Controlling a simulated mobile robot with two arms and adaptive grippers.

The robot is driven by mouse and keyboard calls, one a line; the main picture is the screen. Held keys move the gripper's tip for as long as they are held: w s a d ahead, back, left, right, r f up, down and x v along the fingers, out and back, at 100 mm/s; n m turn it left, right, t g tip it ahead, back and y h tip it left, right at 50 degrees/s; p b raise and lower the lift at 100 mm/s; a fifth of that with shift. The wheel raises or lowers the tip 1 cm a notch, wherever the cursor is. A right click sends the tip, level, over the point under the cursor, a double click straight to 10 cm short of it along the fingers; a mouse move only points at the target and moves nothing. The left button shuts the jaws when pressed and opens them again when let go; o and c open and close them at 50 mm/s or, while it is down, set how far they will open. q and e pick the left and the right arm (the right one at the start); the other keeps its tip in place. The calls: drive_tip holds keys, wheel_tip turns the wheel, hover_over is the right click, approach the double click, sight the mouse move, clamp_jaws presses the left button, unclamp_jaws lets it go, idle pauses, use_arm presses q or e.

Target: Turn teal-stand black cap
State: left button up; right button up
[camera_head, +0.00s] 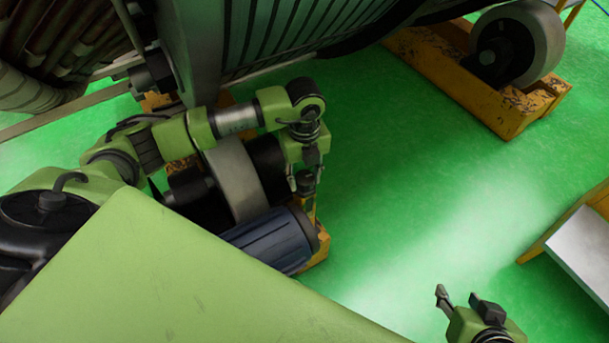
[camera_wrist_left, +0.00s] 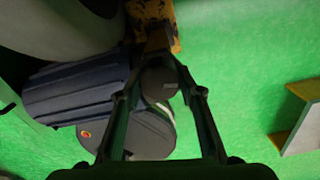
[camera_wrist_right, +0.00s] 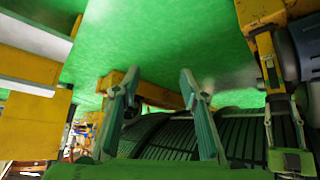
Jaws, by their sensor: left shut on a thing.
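My left gripper (camera_head: 304,186) is by the end of the blue ribbed motor (camera_head: 270,240) in the head view. In the left wrist view, my left gripper (camera_wrist_left: 158,86) has its fingertips on both sides of a round black cap (camera_wrist_left: 160,78) and is shut on it. The cap sits beside the motor's dark round end cover (camera_wrist_left: 150,137). I cannot make out a teal stand; the stand (camera_wrist_left: 152,14) by the cap looks yellow. My right gripper (camera_head: 458,299) is open and empty over the green floor, and its spread fingers also show in the right wrist view (camera_wrist_right: 160,88).
A large ribbed stator drum (camera_head: 290,35) fills the top of the head view. A yellow frame (camera_head: 450,75) with a grey roller (camera_head: 535,40) stands at the upper right. A yellow platform with a pale top (camera_head: 585,245) is at the right edge. The green floor between is clear.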

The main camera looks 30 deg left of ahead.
use_arm(q)
drive_tip(key=m, duration=0.2)
drive_tip(key=shift+m, duration=1.3)
drive_tip(key=m, duration=0.2)
drive_tip(key=shift+m, duration=0.4)
drive_tip(key=m, duration=0.2)
drive_tip(key=shift+m, duration=0.8)
drive_tip(key=m+b, duration=0.1)
drive_tip(key=m, duration=0.5)
drive_tip(key=shift+m+b, duration=0.45)
drive_tip(key=shift+m, duration=0.95)
use_arm(e)
drive_tip(key=w+a+r+t+y, duration=0.1)
drive_tip(key=w+a+r+t, duration=0.1)
drive_tip(key=w+r+t, duration=0.2)
drive_tip(key=shift+w+a+r+t, duration=0.3)
drive_tip(key=shift+w+r, duration=0.85)
drive_tip(key=shift+w, duration=0.4)
